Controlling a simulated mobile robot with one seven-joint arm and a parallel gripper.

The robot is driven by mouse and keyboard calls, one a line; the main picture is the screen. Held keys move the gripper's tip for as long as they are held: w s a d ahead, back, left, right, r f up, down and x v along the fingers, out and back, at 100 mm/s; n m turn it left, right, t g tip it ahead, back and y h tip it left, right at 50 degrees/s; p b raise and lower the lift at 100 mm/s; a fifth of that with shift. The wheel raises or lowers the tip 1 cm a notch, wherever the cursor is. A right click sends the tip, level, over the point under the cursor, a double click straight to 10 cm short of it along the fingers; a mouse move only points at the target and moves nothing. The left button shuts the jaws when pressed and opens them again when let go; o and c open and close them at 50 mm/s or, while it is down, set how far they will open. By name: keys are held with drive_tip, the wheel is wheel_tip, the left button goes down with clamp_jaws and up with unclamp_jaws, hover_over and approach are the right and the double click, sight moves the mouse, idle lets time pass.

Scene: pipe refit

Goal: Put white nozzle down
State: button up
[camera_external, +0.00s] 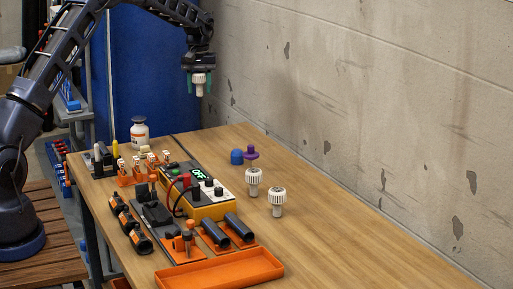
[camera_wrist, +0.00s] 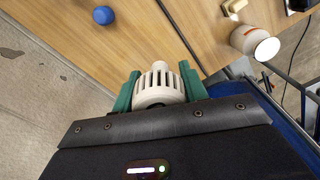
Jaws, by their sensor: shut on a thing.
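A white nozzle (camera_wrist: 160,84) with a slotted head sits between the green fingers of my gripper (camera_wrist: 157,92) in the wrist view. My gripper (camera_external: 199,84) is shut on it and holds the white nozzle (camera_external: 198,80) high above the far end of the wooden table (camera_external: 345,240). The nozzle hangs with its narrow end down, apart from the tabletop. Two similar white nozzles stand on the table, one nearer the power box (camera_external: 253,182) and one to its right (camera_external: 278,202).
A white bottle (camera_external: 139,133) stands at the far left. A yellow power box (camera_external: 212,208), orange holders and an orange tray (camera_external: 225,271) fill the left side. The table's right side is clear.

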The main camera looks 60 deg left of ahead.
drive_tip(key=w+d+m, duration=0.2)
drive_tip(key=w+d, duration=0.1)
drive_tip(key=d, duration=0.4)
drive_tip(key=w+d+m, duration=0.2)
drive_tip(key=d, duration=0.6)
drive_tip(key=m, duration=1.2)
hover_over(299, 235)
wheel_tip(299, 235, down, 20)
drive_tip(key=shift+d+r, duration=0.1)
drive_tip(key=o, duration=1)
